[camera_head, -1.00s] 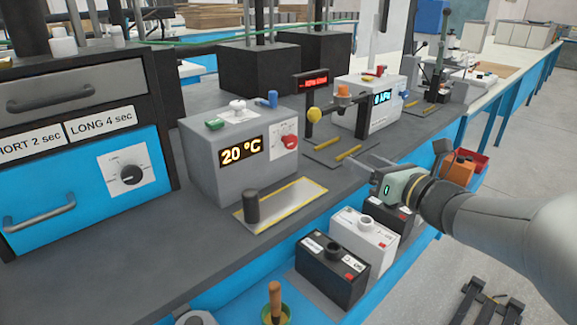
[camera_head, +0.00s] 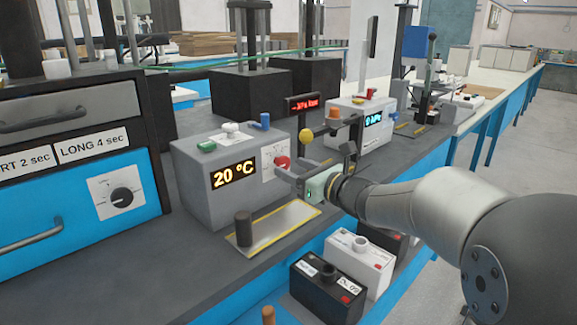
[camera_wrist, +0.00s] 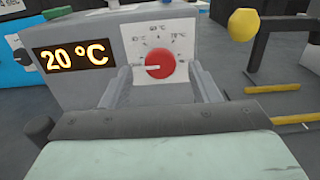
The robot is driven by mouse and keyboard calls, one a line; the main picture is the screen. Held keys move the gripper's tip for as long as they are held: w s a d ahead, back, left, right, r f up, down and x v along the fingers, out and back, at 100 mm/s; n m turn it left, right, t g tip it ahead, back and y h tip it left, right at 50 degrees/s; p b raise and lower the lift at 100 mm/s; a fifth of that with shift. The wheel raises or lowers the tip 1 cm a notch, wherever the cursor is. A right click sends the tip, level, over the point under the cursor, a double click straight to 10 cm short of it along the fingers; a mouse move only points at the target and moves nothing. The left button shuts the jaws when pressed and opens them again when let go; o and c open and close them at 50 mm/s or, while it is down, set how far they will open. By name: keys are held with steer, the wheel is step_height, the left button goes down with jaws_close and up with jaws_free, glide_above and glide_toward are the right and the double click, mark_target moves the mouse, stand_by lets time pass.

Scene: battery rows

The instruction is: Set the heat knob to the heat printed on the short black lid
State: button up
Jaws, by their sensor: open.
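The red heat knob (camera_head: 282,163) is on the front of a grey box (camera_head: 195,190) whose display (camera_head: 233,175) reads 20 °C. In the wrist view, the knob (camera_wrist: 160,64) has a white mark pointing left on a printed dial, with what looks like 60 °C at the top. My gripper (camera_head: 298,172) is open in front of it; in the wrist view its fingers (camera_wrist: 160,72) flank the knob, apparently without gripping it. A black-lidded battery (camera_head: 322,290) at the front has an upside-down label that seems to read 60 °C. Another black battery (camera_head: 397,243) is partly hidden.
A white battery (camera_head: 357,262) stands between the black ones. A metal plate (camera_head: 275,228) with a black post (camera_head: 243,229) lies before the box. A yellow knob (camera_head: 305,135) on a stand is right of my gripper. Drawers (camera_head: 120,195) stand left.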

steer(key=shift+x, duration=1.25)
steer(key=c, duration=1)
